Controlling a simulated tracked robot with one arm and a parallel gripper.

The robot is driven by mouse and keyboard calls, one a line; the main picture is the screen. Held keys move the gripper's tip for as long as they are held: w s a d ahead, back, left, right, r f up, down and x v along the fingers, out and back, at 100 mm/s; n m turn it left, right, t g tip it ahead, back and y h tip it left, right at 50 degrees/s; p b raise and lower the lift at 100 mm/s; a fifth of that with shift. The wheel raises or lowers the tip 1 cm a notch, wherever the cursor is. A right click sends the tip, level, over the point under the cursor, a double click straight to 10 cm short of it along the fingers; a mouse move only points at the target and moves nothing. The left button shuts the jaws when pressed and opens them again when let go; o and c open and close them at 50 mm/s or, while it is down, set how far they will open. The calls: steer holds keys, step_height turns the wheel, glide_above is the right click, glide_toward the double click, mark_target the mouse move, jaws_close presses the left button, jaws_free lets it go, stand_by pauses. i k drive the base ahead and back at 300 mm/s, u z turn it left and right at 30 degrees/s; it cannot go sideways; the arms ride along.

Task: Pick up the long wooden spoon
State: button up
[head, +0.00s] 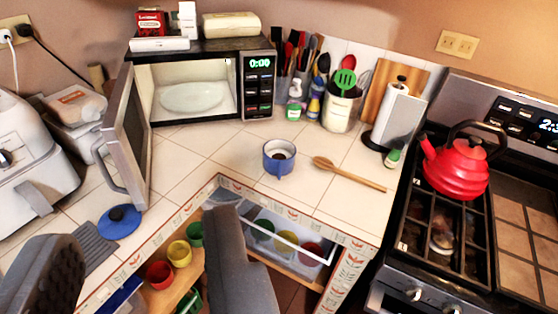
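The long wooden spoon (348,175) lies flat on the white tiled counter. Its bowl end points left, close to a small blue pot (279,158), and its handle runs right toward the stove. My gripper (143,225) shows as two dark grey fingers at the bottom left of the view. The fingers are wide apart with nothing between them that they touch. The gripper is to the left of the spoon and nearer the camera, apart from it. The whole spoon is visible.
An open microwave (190,92) stands at the back left, its door swung forward. A utensil crock (341,110) and paper towel holder (397,118) stand behind the spoon. A red kettle (456,166) sits on the stove at right. An open drawer (290,240) holds coloured cups.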

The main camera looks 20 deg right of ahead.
mark_target(322, 162)
steer(key=z, duration=0.25)
steer(key=i, duration=1.6)
steer(key=z, duration=0.25)
